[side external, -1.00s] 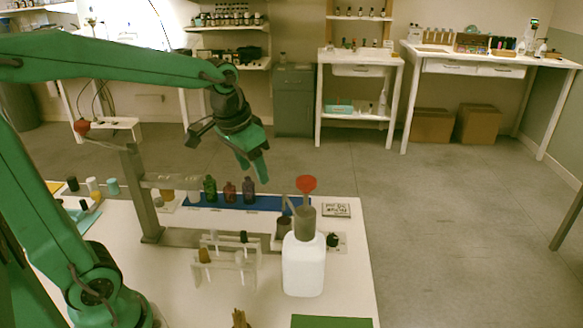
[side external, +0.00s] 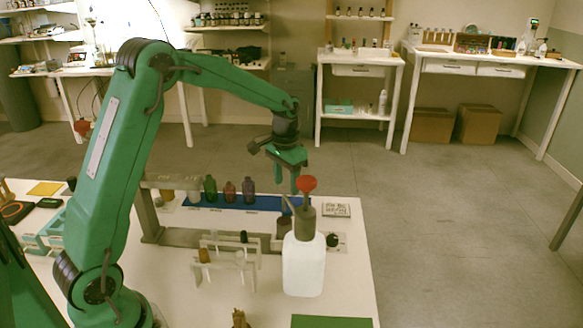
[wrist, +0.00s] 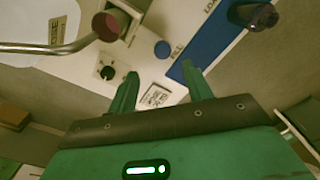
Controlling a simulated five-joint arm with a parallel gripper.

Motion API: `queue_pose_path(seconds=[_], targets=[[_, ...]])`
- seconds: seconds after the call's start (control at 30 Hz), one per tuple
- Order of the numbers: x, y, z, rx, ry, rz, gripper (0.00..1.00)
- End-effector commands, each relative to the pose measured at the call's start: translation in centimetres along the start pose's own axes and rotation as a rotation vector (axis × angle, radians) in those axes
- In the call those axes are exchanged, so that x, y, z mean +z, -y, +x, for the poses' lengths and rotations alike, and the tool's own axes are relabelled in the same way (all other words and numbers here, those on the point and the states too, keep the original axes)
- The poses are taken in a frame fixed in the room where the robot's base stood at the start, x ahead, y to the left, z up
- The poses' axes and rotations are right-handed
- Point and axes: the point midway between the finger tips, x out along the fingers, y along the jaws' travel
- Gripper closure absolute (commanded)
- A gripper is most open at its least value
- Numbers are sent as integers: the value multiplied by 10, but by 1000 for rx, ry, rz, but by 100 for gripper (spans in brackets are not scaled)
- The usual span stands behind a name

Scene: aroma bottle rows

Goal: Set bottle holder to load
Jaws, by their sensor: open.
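My gripper (side external: 295,184) hangs in the air above the far right of the table, behind the red-topped white bottle. In the wrist view its two fingers (wrist: 160,84) are apart, with nothing between them. A small dark cup (side external: 283,228), perhaps the bottle holder, stands on the grey rail beside the white bottle; it also shows in the wrist view (wrist: 108,26). A blue strip (wrist: 205,50) with LOAD and FILL lettering lies beneath, right of the cup. A black knob (wrist: 106,72) sits on a white box. I cannot tell the holder's setting.
The white bottle (side external: 303,265) stands tall near the front right. Green (side external: 210,190), red (side external: 230,192) and purple (side external: 249,191) bottles stand along the blue strip. A clear rack (side external: 225,262) is in front of the rail. A printed card (side external: 336,209) lies at the back right.

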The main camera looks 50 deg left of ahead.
Motion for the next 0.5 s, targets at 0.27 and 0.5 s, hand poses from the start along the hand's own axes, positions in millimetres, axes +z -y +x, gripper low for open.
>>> queue_pose_path(seconds=[0.27,0.5], targets=[[-6,4,11,3,15,1,49],[-5,4,16,3,16,0,49]])
